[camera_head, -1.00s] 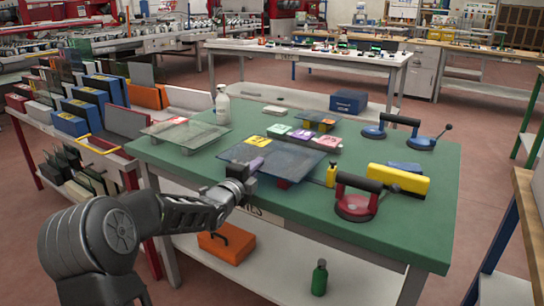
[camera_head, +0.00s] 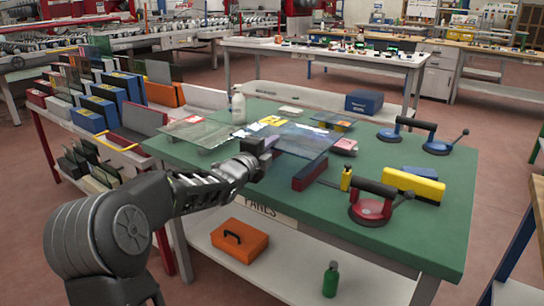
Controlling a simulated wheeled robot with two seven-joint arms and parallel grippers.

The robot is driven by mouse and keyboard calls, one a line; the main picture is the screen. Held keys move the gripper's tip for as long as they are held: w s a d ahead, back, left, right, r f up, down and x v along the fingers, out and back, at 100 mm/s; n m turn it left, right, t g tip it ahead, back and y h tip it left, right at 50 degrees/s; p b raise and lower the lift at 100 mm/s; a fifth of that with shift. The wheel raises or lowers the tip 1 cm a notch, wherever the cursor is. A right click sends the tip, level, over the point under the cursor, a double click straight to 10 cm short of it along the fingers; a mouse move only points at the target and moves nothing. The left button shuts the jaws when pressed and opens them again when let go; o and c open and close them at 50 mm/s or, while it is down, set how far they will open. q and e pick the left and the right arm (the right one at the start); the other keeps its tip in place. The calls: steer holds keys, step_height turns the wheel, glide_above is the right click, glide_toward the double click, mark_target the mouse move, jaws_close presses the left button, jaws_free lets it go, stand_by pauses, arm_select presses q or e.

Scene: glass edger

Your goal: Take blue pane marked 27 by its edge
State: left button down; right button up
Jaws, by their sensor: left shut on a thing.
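A bluish see-through pane (camera_head: 305,142) is in the head view, above the green table near its middle. My left gripper (camera_head: 264,150) is shut on the pane's near left edge. The pane is raised off a dark red support block (camera_head: 311,175) that now stands bare in front of it. A yellow label (camera_head: 271,120) shows at the pane's far left corner; I cannot read a number on it. The gripper's fingertips are partly hidden by its body. My right gripper is not in view.
A red suction cup (camera_head: 371,208), a yellow case (camera_head: 414,185) and a blue double suction lifter (camera_head: 416,130) stand on the right. The green table's (camera_head: 440,225) front right is clear.

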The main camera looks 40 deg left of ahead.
arm_select(q)
steer(key=shift+r, duration=1.4)
